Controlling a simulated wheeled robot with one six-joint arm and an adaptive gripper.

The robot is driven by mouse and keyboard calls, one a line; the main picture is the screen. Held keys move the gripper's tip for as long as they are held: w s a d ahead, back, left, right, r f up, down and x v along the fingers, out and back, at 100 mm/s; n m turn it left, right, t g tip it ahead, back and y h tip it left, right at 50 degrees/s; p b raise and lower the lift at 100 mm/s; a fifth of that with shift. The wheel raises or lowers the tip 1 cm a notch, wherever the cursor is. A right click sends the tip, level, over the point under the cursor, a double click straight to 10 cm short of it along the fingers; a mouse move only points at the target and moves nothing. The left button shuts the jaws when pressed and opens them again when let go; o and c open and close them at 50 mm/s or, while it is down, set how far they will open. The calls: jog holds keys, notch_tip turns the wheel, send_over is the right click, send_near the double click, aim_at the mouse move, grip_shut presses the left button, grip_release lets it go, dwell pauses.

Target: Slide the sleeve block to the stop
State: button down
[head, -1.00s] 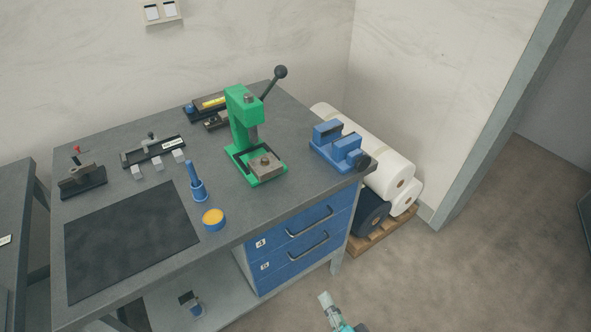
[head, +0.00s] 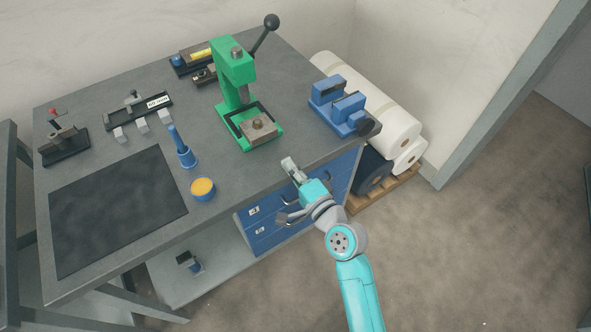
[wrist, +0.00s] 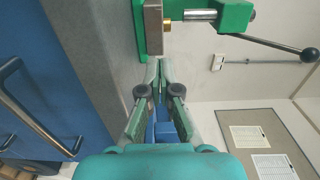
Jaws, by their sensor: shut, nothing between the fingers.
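The sleeve block appears to be the grey-brown block (head: 258,128) with a small brass piece on top. It sits on the base of the green press (head: 233,75), beside a dark angled bar (head: 238,124) that may be the stop. My gripper (head: 289,163) is shut and empty at the bench's front edge, in front of the press and apart from the block in the head view. In the wrist view, the shut fingertips (wrist: 158,64) point towards the block (wrist: 153,28), which shows just beyond them. I cannot tell the exact gap there.
A blue vise (head: 341,106) stands on the bench right of the press. A blue cup with orange contents (head: 203,189), a blue holder (head: 185,155) and a dark mat (head: 118,208) lie to the left. Blue drawers (head: 265,231) are below. The press lever (head: 262,35) sticks up behind.

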send_near(258, 127)
jog(key=w, duration=0.1)
jog(key=w+a+f, duration=0.1)
jog(key=w+a, duration=0.1)
jog(key=w, duration=0.1)
jog(key=shift+f, duration=0.2)
jog(key=x, duration=0.6)
jog(key=shift+w+a, duration=0.15)
jog(key=shift+w, duration=0.15)
jog(key=shift+r, duration=0.1)
